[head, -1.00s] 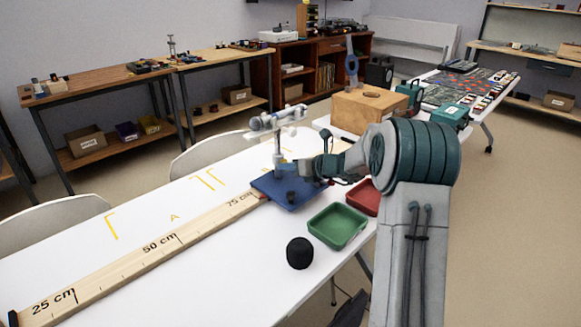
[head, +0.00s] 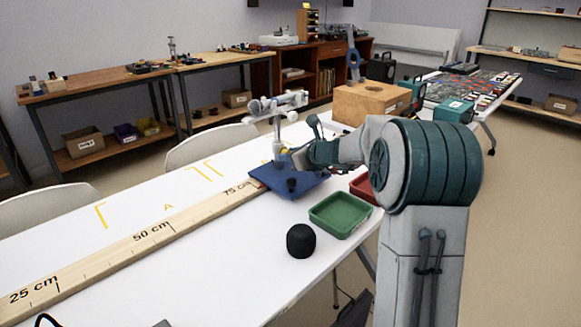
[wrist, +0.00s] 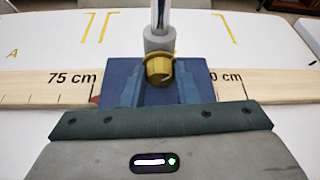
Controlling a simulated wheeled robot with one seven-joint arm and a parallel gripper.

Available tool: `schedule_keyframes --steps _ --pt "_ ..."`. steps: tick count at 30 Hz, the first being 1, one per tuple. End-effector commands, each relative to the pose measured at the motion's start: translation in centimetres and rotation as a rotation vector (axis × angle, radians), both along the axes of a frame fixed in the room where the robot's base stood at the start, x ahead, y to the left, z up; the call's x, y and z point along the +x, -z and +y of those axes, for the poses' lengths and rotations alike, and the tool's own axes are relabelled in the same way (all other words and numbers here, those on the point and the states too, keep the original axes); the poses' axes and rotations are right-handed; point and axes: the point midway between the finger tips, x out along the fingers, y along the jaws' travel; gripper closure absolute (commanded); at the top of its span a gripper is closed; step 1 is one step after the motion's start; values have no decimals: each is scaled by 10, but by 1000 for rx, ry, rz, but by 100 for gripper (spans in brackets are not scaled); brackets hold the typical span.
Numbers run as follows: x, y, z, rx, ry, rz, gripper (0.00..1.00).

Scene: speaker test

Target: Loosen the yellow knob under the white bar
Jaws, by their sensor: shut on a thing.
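The yellow knob (wrist: 159,69) sits on a grey upright post, in the middle of the wrist view. It also shows small in the head view (head: 284,151). The white bar (head: 277,103) lies across the top of the post, above the knob. The post stands on a blue base (head: 277,184). My gripper (head: 295,157) reaches in from the right at knob height and is shut on the yellow knob. In the wrist view its dark housing fills the bottom; the finger contact is hard to make out against the blue base.
A wooden ruler (head: 158,233) runs along the white table up to the blue base. A green tray (head: 341,229), a partly hidden red tray (head: 361,188) and a black ball-like thing (head: 300,241) are near my arm. A wooden box (head: 369,104) stands behind.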

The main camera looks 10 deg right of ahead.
Motion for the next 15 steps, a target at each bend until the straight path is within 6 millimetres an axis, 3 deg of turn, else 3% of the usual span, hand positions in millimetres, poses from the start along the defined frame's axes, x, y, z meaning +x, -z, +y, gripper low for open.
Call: schedule_keyframes --steps 1,15 --pt "-1 7 1 -27 -1 -19 96" --pt "-1 3 2 -184 -1 -121 96"
